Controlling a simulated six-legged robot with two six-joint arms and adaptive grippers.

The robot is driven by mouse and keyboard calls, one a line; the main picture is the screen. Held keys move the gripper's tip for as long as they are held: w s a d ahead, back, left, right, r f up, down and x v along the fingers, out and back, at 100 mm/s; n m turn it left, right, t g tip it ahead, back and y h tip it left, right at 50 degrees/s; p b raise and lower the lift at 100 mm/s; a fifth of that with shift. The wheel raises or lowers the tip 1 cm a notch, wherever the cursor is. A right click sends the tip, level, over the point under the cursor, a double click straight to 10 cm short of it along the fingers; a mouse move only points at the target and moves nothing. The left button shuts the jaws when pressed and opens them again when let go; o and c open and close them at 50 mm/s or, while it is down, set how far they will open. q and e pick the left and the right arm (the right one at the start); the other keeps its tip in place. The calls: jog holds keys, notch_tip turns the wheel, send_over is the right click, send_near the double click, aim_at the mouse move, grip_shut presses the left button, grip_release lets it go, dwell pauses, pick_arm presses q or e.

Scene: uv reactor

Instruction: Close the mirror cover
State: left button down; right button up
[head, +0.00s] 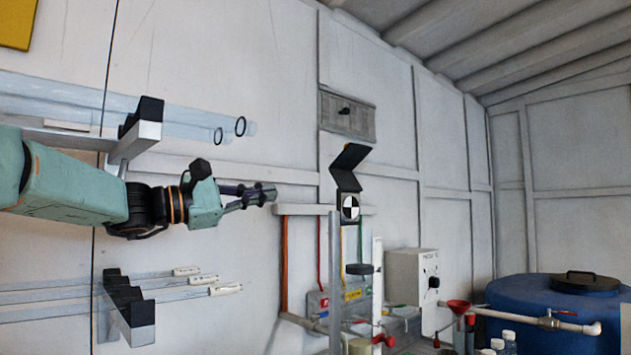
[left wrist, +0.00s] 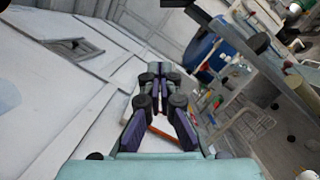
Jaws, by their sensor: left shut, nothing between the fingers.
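The mirror cover (head: 350,157) is a black flap in the head view, tilted up and away from the black panel (head: 345,180) below it, so it stands open. Just under it a round black-and-white target disc (head: 350,208) shows at the top of a post. My left gripper (head: 268,192) reaches in from the left, to the left of the cover and apart from it. Its fingers are shut and empty. In the left wrist view the closed fingers (left wrist: 157,72) point toward the bench area; I cannot make out the cover there. My right gripper is not in view.
Wall racks (head: 140,130) with clear tubes are at left, with a lower rack (head: 128,310) of thin lamps. A white control box (head: 412,277) and blue drum (head: 540,310) stand at right. Air between gripper and cover looks free.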

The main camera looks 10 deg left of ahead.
pick_arm(q)
jog(key=d, duration=0.3)
jog(key=p, duration=0.2)
send_near(354, 163)
jog(key=shift+w+d+f, duration=0.5)
jog(key=shift+w+d, duration=0.3)
jog(key=shift+w, duration=1.55)
jog(key=shift+a, duration=0.25)
